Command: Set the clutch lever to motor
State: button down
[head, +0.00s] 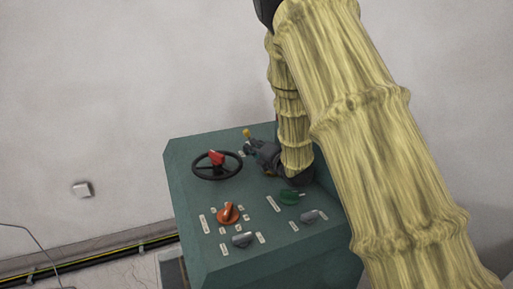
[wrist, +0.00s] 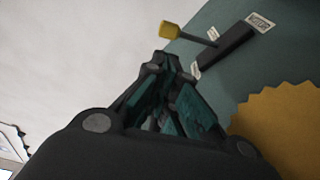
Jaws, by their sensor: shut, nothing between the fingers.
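The clutch lever has a yellow knob (head: 247,133) and stands at the back of the teal panel, beside the black handwheel. In the wrist view, the yellow knob (wrist: 169,30) sits on a thin dark rod that leans left out of a dark slotted base (wrist: 228,47).
The black handwheel (head: 217,166) with a red part is left of my gripper. An orange knob (head: 228,212), a green knob (head: 290,197) and grey knobs (head: 243,240) stand nearer the front. My arm covers the panel's right side. A pale wall (head: 110,110) lies behind.

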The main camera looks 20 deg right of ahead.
jog(key=shift+p+x, duration=0.5)
jog(key=shift+x, duration=2.7)
jog(key=shift+s+f, duration=0.1)
jog(key=shift+f, duration=0.05)
jog(key=shift+a, duration=0.1)
